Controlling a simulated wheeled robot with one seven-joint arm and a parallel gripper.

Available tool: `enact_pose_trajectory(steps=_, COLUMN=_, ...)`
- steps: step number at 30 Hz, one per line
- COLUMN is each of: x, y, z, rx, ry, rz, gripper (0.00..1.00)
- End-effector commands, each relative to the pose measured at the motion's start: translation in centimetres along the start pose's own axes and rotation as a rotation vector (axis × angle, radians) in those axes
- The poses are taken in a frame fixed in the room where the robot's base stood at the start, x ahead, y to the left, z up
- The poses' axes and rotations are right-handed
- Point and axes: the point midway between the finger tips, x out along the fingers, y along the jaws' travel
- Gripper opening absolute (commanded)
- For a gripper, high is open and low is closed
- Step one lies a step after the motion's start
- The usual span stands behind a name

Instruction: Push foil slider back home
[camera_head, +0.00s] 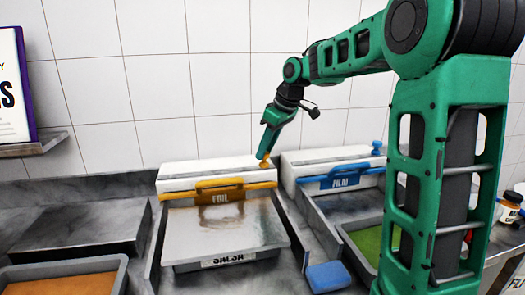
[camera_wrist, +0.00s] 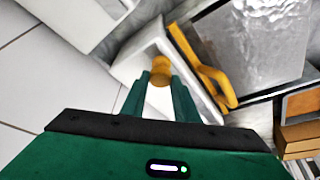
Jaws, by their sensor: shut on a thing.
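The foil dispenser (camera_head: 180,170) is a long white box with a yellow bar labelled FOIL (camera_head: 222,197) along its front. Its slider is a small yellow knob (camera_head: 265,163) at the right end of the box top. My gripper (camera_head: 268,152) reaches down from above onto this knob. In the wrist view, the green fingers (camera_wrist: 160,88) are shut on the yellow knob (camera_wrist: 160,70), one on each side. The yellow bar also shows in the wrist view (camera_wrist: 203,68), beside the knob.
Silver foil (camera_head: 225,225) lies over a tray labelled SALSA (camera_head: 228,259) in front of the dispenser. A film dispenser (camera_head: 315,158) with a blue bar and blue knob (camera_head: 377,147) stands to the right. Tiled wall is behind.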

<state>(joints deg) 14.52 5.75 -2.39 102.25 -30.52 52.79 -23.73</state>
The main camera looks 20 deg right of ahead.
Motion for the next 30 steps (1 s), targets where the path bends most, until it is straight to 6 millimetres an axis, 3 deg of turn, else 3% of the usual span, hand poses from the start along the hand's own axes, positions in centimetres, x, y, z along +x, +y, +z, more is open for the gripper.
enact_pose_trajectory(steps=4, x=-0.3, y=0.8, z=0.2, rx=0.014, ry=0.004, rz=0.014, gripper=0.00)
enact_pose_trajectory(steps=5, x=-0.3, y=0.8, z=0.2, rx=0.015, ry=0.003, rz=0.015, gripper=0.34)
enact_pose_trajectory(steps=6, x=-0.3, y=0.8, z=0.2, rx=0.015, ry=0.003, rz=0.015, gripper=0.44)
enact_pose_trajectory(steps=19, x=-1.0, y=0.3, z=0.0, rx=0.008, ry=0.002, rz=0.008, gripper=0.45)
enact_pose_trajectory(steps=30, x=-7.5, y=0.5, z=-0.1, rx=0.009, ry=0.003, rz=0.011, gripper=0.45)
